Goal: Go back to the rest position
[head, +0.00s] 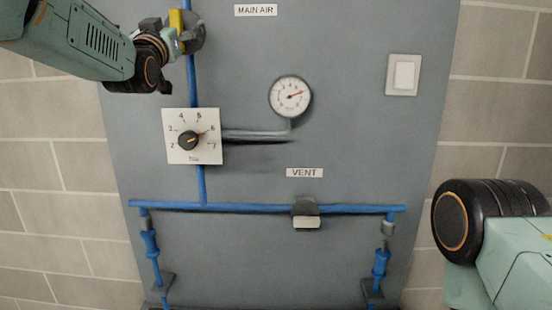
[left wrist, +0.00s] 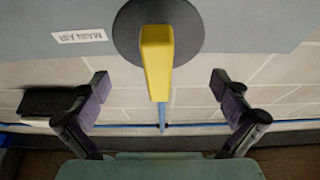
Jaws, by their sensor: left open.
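My left gripper (left wrist: 160,86) is open in the left wrist view, its two dark fingers spread wide on either side of a yellow valve handle (left wrist: 156,62). Neither finger touches the handle. In the head view my left arm comes in from the upper left, and my left gripper (head: 172,48) is beside the yellow handle (head: 177,24), partly covering the valve. The handle lies in line with the blue pipe. My right gripper is out of view; only part of my right arm shows at the lower right.
The grey panel carries a MAIN AIR label (head: 256,10), a round gauge (head: 290,96), a dial (head: 188,139) with its pointer near 6, a VENT label (head: 304,173) above a vent valve (head: 306,215), and a white switch (head: 403,75). Blue pipes (head: 250,208) run along it.

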